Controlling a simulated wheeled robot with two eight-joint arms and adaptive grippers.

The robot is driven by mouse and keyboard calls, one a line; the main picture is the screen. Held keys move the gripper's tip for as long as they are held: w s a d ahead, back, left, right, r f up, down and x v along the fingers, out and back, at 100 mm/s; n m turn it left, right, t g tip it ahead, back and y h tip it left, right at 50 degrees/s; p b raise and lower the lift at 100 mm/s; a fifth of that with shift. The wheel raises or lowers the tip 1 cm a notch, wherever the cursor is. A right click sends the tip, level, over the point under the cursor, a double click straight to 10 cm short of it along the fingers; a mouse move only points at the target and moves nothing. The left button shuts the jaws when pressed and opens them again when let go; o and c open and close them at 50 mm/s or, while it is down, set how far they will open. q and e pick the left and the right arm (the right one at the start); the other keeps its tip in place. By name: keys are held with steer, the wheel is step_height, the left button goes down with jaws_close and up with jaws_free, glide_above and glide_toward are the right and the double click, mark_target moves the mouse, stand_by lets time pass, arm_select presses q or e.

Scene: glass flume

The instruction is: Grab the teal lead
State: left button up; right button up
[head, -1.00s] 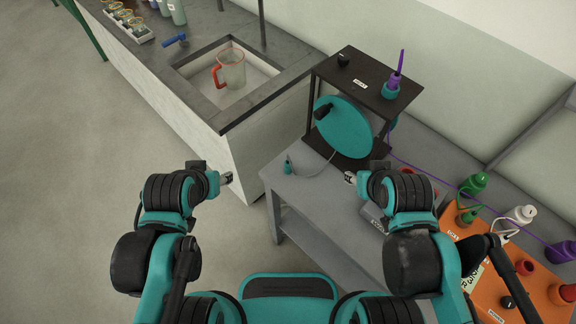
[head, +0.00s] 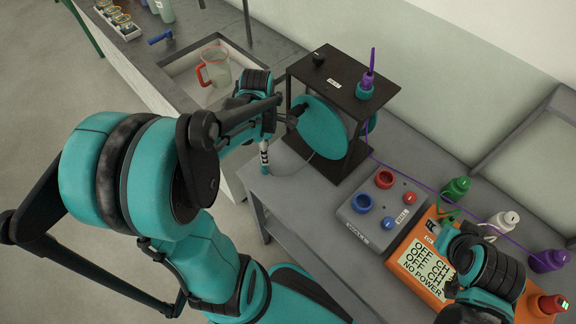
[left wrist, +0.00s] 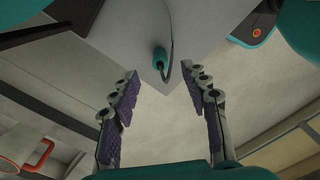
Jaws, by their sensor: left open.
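The teal lead shows in the left wrist view as a small teal plug (left wrist: 160,58) with a thin grey cord looping from it. It lies near the corner of the grey table (left wrist: 185,30). My left gripper (left wrist: 162,82) is open and empty; the plug is ahead of its fingertips, roughly between them in the picture. A cord runs there toward the teal reel (head: 322,128) under the black stand (head: 345,83). My right gripper (head: 442,234) is over the orange box, its fingers unclear.
A grey box (head: 370,222) with blue and red sockets sits on the table. The orange box (head: 405,262) has a lit screen. Green, white and purple plugs stand behind it. A red-handled jug (head: 216,68) stands in the sink at upper left. Bare table lies before the stand.

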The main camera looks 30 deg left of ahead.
mark_target(265, 167)
arm_select(q)
step_height(265, 167, down, 2)
steer(key=shift+f+b, duration=0.1)
steer(key=shift+b, duration=0.35)
steer(key=f+b, duration=0.1)
steer(key=f, duration=0.1)
steer(key=f+b, duration=0.2)
steer(key=f, duration=0.1)
steer(key=shift+a+f, duration=0.25)
steer(key=shift+f, duration=0.05)
steer(key=shift+s+r, duration=0.1)
jaws_close()
